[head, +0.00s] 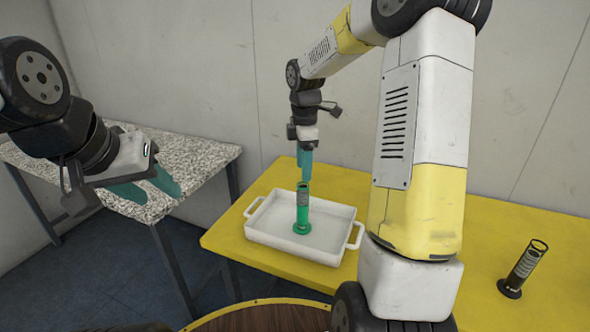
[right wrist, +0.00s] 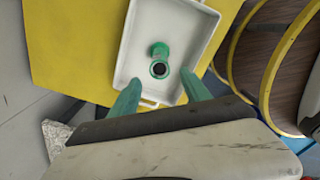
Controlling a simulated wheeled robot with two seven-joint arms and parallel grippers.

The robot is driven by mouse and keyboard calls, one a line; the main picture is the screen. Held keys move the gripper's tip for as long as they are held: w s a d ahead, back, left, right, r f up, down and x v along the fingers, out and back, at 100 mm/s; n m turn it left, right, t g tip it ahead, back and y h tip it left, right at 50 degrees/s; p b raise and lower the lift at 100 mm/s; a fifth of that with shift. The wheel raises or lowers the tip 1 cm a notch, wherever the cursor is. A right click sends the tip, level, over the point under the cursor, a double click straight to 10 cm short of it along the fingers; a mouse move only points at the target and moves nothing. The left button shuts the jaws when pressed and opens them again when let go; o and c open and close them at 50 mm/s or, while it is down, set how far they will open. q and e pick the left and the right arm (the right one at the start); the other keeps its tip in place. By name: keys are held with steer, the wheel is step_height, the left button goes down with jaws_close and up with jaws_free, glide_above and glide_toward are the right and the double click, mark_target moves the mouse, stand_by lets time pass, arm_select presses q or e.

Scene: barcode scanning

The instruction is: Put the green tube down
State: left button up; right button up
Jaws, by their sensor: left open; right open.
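The green tube (head: 302,212) stands upright on its base inside the white tray (head: 335,250). The right wrist view looks down on the tube (right wrist: 160,62) within the tray (right wrist: 140,22). My right gripper (head: 305,172) is above the tube, fingers pointing down, open and apart from it. Its two green fingers also show in the right wrist view (right wrist: 160,95), spread with the tube between and beyond them. My left gripper (head: 168,192) is open and empty at the left, beside the speckled table.
The tray has two handles and sits on the yellow table (head: 230,246). A black tube (head: 522,268) stands upright at the table's right side. The speckled table (head: 205,155) at the left is bare where visible. A round wooden top with a yellow rim (head: 270,318) is at the front.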

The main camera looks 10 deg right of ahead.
steer(key=s+r+m+t, duration=0.2)
steer(key=s+r+m, duration=0.2)
steer(key=s, duration=0.4)
steer(key=s+a+r+m+t+y, duration=0.1)
steer(key=s+r+m+t, duration=0.1)
steer(key=s+r+m, duration=0.2)
steer(key=s+a+r+m+t+y, duration=0.1)
steer(key=s+r+m+t, duration=0.1)
steer(key=s+r+m, duration=0.3)
steer(key=s+m, duration=0.4)
steer(key=s, duration=0.3)
steer(key=shift+a, duration=0.15)
